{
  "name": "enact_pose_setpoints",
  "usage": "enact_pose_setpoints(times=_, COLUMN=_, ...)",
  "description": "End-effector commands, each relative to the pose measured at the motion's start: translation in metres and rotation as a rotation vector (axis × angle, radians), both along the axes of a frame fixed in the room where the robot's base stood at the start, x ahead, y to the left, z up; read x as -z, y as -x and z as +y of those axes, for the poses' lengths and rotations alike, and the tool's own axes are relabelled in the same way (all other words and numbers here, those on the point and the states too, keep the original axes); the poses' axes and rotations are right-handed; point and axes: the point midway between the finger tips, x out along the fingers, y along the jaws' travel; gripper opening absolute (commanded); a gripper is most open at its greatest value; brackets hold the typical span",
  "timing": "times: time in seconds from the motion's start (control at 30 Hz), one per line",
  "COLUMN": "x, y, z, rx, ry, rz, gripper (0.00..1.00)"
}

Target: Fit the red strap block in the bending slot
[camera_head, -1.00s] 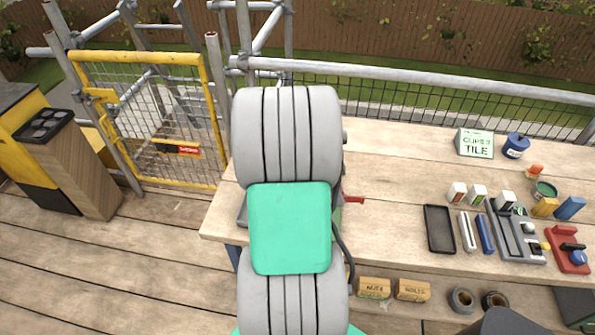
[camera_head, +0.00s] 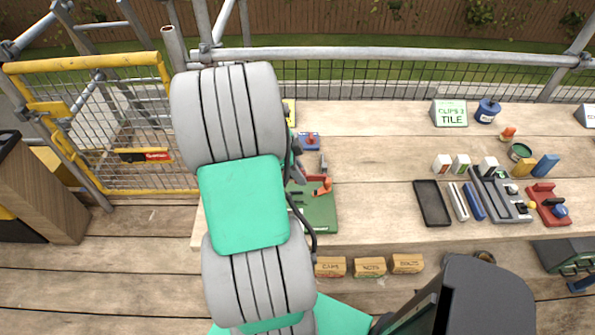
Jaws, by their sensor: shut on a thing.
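My arm covers the left middle of the view, and my gripper is hidden behind it, so neither its fingers nor anything between them shows. I cannot make out the red strap block for certain. A green board (camera_head: 322,216) lies on the bench just right of my arm, partly covered by it. An orange-red part (camera_head: 321,186) and small grey parts stand on the board. A blue piece with a red top (camera_head: 309,141) sits behind it. I cannot tell which part holds the bending slot.
On the bench's right are a black tray (camera_head: 432,204), a grey rack (camera_head: 500,197), a red stand (camera_head: 548,205), small bottles, a blue pot (camera_head: 487,111) and a sign (camera_head: 449,114). Boxes (camera_head: 370,267) sit below the front edge. The bench middle is clear.

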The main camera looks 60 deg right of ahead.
Motion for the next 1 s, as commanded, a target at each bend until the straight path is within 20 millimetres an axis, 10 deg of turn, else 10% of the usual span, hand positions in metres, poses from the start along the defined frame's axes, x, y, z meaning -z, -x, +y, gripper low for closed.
enact_pose_setpoints(times=0.6, x=0.061, y=0.000, z=0.000, rx=0.000, ry=0.000, rz=0.000, gripper=0.00)
enact_pose_setpoints(times=1.0, x=0.068, y=0.000, z=0.000, rx=-0.001, ry=0.000, rz=0.000, gripper=0.00)
